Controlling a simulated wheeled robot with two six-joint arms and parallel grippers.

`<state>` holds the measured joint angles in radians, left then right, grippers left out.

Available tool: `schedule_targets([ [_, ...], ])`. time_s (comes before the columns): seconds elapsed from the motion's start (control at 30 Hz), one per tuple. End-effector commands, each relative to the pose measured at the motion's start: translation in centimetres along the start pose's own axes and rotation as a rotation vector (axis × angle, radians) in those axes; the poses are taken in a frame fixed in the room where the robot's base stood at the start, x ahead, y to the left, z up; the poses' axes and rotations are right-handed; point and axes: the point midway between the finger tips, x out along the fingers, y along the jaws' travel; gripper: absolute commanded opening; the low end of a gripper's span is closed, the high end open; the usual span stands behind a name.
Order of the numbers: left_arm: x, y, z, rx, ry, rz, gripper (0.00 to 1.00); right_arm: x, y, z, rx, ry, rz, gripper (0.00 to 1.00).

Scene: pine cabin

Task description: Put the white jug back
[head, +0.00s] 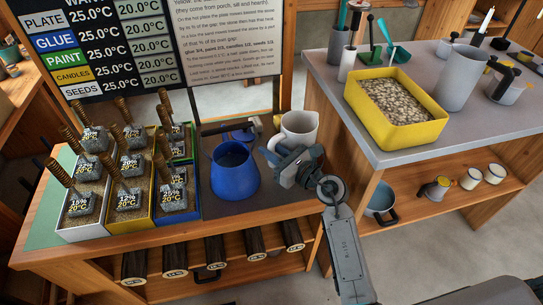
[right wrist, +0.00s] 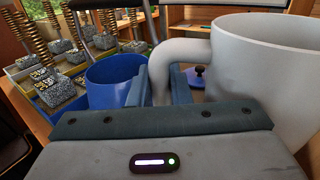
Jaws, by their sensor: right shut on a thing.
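The white jug (head: 301,124) is at the right end of the low wooden bench, behind my right gripper (head: 283,159) in the head view. In the right wrist view the jug's body (right wrist: 265,75) fills the right side. Its curved handle (right wrist: 183,52) passes down between the two fingers of the right gripper (right wrist: 158,88), which is shut on it. The jug looks upright. Its base is hidden, so I cannot tell whether it touches the bench. My left gripper is in neither view.
A blue jug (head: 234,173) stands close left of the gripper. Bins with springs and stone blocks (head: 126,185) fill the bench's left. A grey-topped counter (head: 345,112) at right holds a yellow tray (head: 410,136) of pebbles and a grey container (head: 462,78). A sign board (head: 150,45) rises behind.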

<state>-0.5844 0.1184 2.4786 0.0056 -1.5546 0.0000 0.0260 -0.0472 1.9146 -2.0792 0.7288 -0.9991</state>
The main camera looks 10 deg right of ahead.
Motion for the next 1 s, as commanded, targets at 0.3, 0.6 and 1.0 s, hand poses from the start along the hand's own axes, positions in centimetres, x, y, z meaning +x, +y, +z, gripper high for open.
schedule_targets([
  [0.3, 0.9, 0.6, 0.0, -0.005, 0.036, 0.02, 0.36, 1.0, -0.9, -2.0, 0.0, 0.001, -0.001, 0.0],
  [0.6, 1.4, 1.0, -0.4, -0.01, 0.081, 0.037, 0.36, 1.0, -0.9, -3.5, -0.003, -0.003, -0.001, 0.0],
  [1.0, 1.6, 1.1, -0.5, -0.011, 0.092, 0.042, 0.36, 1.0, -0.9, -3.9, 0.0, 0.0, -0.001, 0.39],
])
